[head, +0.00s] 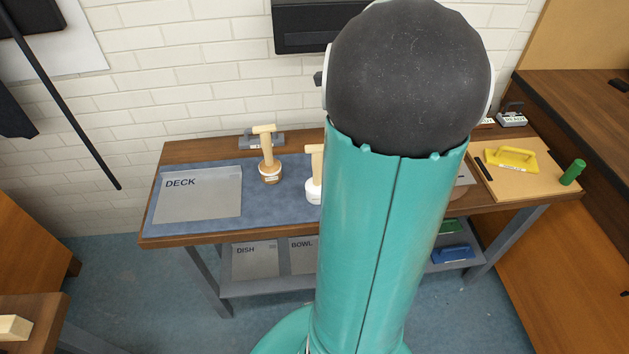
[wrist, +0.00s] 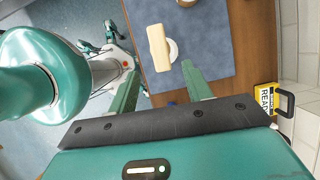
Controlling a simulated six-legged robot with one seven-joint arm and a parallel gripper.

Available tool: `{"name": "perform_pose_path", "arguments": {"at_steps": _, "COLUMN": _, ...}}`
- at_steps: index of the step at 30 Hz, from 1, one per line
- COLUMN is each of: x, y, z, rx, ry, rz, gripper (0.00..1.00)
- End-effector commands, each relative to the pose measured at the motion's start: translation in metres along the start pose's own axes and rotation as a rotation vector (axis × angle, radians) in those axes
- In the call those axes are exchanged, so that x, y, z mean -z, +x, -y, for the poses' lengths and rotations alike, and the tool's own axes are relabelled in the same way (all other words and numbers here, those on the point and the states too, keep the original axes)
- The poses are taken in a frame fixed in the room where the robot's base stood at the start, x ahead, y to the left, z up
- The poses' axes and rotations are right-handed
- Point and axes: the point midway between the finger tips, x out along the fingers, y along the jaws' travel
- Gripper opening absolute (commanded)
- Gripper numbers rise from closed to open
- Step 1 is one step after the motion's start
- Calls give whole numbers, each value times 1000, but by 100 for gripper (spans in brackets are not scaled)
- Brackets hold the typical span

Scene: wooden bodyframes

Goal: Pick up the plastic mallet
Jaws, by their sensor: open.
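Two T-shaped pieces, each with a pale wooden bar on top and a round bottom, stand on the blue mat. The one with the white bottom, which looks like the plastic mallet (head: 314,190), is partly hidden behind my arm. The other mallet (head: 269,172) has a brown bottom and stands to its left. In the wrist view, the plastic mallet's pale bar (wrist: 158,48) shows from above, with its white bottom beside it. My gripper (wrist: 160,80) is open and empty, its fingers apart, with the bar just beyond the fingertips. The head view does not show the gripper.
The blue mat (head: 290,205) covers the left of the bench, with a grey DECK plate (head: 198,195) on it. A yellow float (head: 512,158) and green cylinder (head: 572,172) stand right. A yellow READY sign (wrist: 265,100) is near my gripper's right side.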

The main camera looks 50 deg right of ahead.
Motion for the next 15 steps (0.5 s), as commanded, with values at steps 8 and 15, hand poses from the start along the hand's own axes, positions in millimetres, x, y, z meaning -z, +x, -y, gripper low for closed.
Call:
{"name": "perform_pose_path", "arguments": {"at_steps": 8, "x": -2, "y": 43, "z": 1, "rx": -2, "ry": -4, "rz": -1, "gripper": 50}}
{"name": "perform_pose_path", "arguments": {"at_steps": 15, "x": -2, "y": 68, "z": 5, "rx": -4, "ry": -4, "rz": -1, "gripper": 50}}
